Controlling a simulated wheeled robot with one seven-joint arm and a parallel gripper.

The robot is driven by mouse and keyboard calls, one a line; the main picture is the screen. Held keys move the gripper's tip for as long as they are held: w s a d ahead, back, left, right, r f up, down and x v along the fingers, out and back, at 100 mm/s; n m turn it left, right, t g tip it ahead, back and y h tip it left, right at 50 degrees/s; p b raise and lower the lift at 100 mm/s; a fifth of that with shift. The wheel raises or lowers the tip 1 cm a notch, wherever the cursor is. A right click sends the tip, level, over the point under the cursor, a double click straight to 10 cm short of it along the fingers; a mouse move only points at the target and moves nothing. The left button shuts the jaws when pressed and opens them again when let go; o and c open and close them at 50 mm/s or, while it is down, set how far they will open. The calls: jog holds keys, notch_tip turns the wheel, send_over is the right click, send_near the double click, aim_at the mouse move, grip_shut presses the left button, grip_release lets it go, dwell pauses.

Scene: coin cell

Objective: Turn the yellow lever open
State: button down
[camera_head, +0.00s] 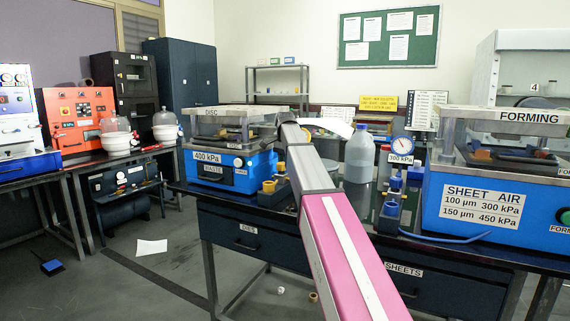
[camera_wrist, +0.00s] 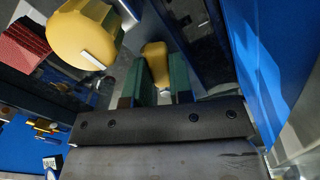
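In the wrist view a yellow lever (camera_wrist: 156,66) stands between the two green fingers of my gripper (camera_wrist: 157,78). Its sides lie very close to the fingers, and I cannot tell whether they touch it. A larger rounded yellow knob (camera_wrist: 84,36) with a white mark is close by to the left, apart from the fingers. In the head view my pink and grey arm reaches to the bench beside the blue DISC machine (camera_head: 232,172). I cannot make out my gripper there. Small yellow fittings (camera_head: 268,187) show just left of the arm.
A blue wall (camera_wrist: 262,60) rises close on the right in the wrist view, and a dark red block (camera_wrist: 24,44) lies at upper left. On the bench are a bottle (camera_head: 359,156), a gauge (camera_head: 402,146) and the FORMING machine (camera_head: 490,205). Paper (camera_head: 151,247) lies on the floor.

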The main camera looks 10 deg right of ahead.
jog(key=shift+s+d+n, duration=0.2)
jog(key=shift+n, duration=0.55)
jog(key=shift+s+d+n, duration=0.15)
jog(key=shift+s+n, duration=0.05)
jog(key=shift+n, duration=0.6)
jog(key=shift+s+d+n, duration=0.2)
jog(key=shift+n, duration=0.55)
jog(key=c, duration=1)
grip_release()
jog(key=shift+r, duration=0.15)
notch_tip(320, 180, up, 11)
jog(key=shift+f, duration=0.2)
